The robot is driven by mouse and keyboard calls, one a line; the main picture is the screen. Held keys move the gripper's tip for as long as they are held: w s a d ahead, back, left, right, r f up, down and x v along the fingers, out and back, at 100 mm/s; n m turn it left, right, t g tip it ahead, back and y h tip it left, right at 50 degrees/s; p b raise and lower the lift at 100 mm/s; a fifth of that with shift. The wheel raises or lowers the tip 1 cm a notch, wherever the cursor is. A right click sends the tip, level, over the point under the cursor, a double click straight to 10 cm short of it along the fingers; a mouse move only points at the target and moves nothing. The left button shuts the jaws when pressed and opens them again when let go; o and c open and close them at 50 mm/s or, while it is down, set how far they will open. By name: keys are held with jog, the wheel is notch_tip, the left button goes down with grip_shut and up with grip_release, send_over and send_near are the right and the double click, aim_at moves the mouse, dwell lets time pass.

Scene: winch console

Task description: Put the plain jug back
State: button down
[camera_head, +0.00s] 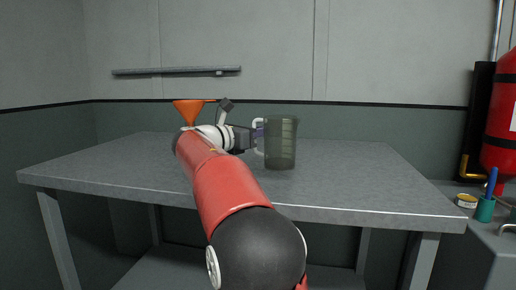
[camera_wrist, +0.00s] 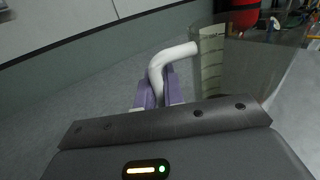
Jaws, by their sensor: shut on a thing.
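The jug (camera_head: 281,145) is dark green and see-through, with a white handle and faint marks down its side. It is upright over the right half of the grey table (camera_head: 350,190); I cannot tell whether its base touches the top. My gripper (camera_head: 259,132) reaches it from the left, shut on the handle. In the wrist view, the purple fingers of my gripper (camera_wrist: 160,90) close on the white handle (camera_wrist: 171,56), with the jug's wall (camera_wrist: 212,62) to the right. The jug's lower part is hidden there by the gripper body. No other jug shows.
An orange funnel (camera_head: 189,108) shows behind my arm, its lower part hidden. The table right of the jug is bare. A red cylinder (camera_head: 502,120), a green cup (camera_head: 485,208) with a blue item, and a small yellow tin (camera_head: 466,201) are at the far right.

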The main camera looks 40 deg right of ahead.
jog(key=shift+f+b, duration=0.3)
jog(key=shift+f, duration=1.35)
jog(key=shift+f, duration=0.1)
jog(key=c, duration=1.5)
grip_release()
jog(key=a, duration=0.8)
jog(key=s+a, duration=0.1)
jog(key=a, duration=0.3)
jog(key=shift+a, duration=0.1)
